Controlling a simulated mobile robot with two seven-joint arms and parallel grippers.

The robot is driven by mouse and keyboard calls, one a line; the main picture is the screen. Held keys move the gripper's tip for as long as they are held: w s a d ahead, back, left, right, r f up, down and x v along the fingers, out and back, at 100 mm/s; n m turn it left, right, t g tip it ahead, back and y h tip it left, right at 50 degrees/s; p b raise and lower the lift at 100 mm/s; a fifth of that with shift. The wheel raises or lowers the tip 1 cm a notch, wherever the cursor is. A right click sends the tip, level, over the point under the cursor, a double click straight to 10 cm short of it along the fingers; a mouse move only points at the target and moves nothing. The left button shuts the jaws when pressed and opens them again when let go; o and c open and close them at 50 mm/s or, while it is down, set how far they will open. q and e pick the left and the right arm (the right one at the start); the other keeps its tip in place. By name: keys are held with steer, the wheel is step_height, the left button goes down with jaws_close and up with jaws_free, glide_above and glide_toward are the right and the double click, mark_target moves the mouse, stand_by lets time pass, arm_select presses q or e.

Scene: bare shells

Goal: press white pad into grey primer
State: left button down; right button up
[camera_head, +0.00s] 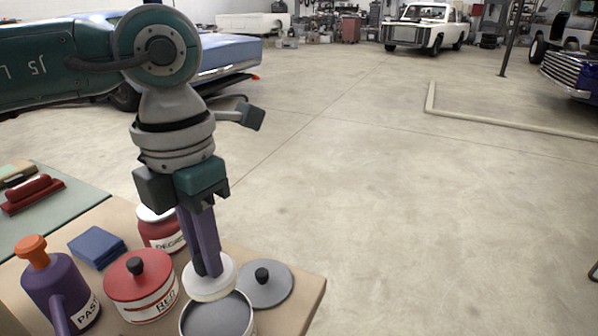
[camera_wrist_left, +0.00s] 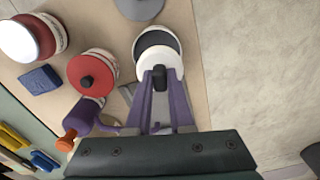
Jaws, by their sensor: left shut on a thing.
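My left gripper (camera_head: 208,272) points down and is shut on the black knob of the white pad (camera_head: 211,284), a round disc. In the left wrist view the gripper (camera_wrist_left: 160,90) holds this knob, with the white pad (camera_wrist_left: 158,56) beyond it. The open pot of grey primer (camera_head: 218,318) stands at the table's front, with dark grey inside. The pad overlaps the pot's far rim in the head view. The wrist view shows the pad over part of the pot's opening (camera_wrist_left: 155,38). I cannot tell whether the pad touches the primer. My right gripper is not in view.
A grey lid with a black knob (camera_head: 265,287) lies right of the pot, near the table edge. A red-lidded pot (camera_head: 140,285), a purple bottle with orange top (camera_head: 60,290), a blue block (camera_head: 97,248) and a red jar (camera_head: 160,233) crowd the left. Open floor lies beyond.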

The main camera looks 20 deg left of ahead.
arm_select(q)
steer(key=shift+s+a+f+n, duration=0.1)
steer(key=shift+a+f+n, duration=0.1)
steer(key=shift+f+n, duration=0.35)
steer(key=shift+s+a+f+n, duration=0.1)
steer(key=shift+a+f+n, duration=0.05)
steer(key=shift+f+n, duration=0.4)
step_height(320, 180, down, 6)
steer(key=b, duration=0.5)
steer(key=shift+r, duration=0.25)
steer(key=shift+f+b, duration=0.55)
steer(key=shift+f, duration=0.05)
stand_by(0.7)
steer(key=shift+r, duration=0.1)
step_height(320, 180, up, 7)
steer(key=p, duration=0.6)
stand_by(0.6)
